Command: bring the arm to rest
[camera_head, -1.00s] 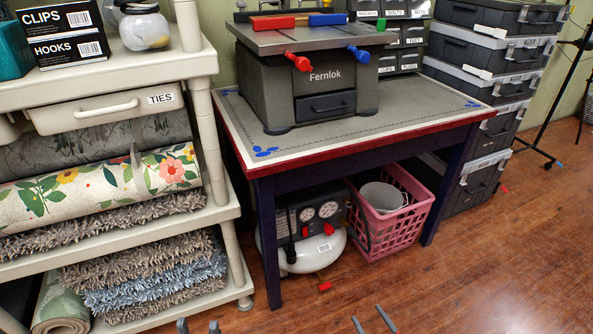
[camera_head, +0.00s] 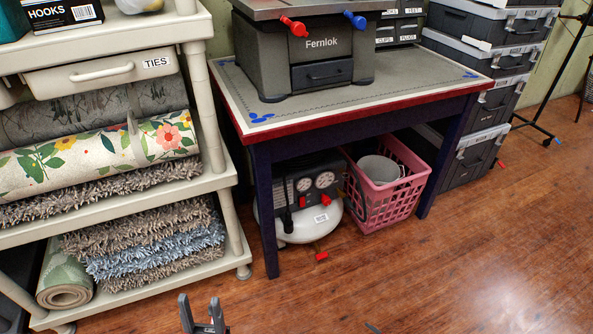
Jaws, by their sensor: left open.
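My left gripper (camera_head: 202,316) shows at the bottom of the head view, left of the middle. Its two dark fingers point up and stand apart, with nothing between them. It appears in front of the wooden floor, clear of the shelf and the table. Of my right gripper, only a small dark tip (camera_head: 372,328) shows at the bottom edge; the rest is out of view.
A shelf (camera_head: 235,190) with rolled rugs stands at left. A red-edged table (camera_head: 400,112) carries the Fernlok machine (camera_head: 320,75). Under it are a compressor (camera_head: 312,224) and a pink basket (camera_head: 380,215). Black cases (camera_head: 485,105) stack behind right. The floor (camera_head: 480,270) at front right is clear.

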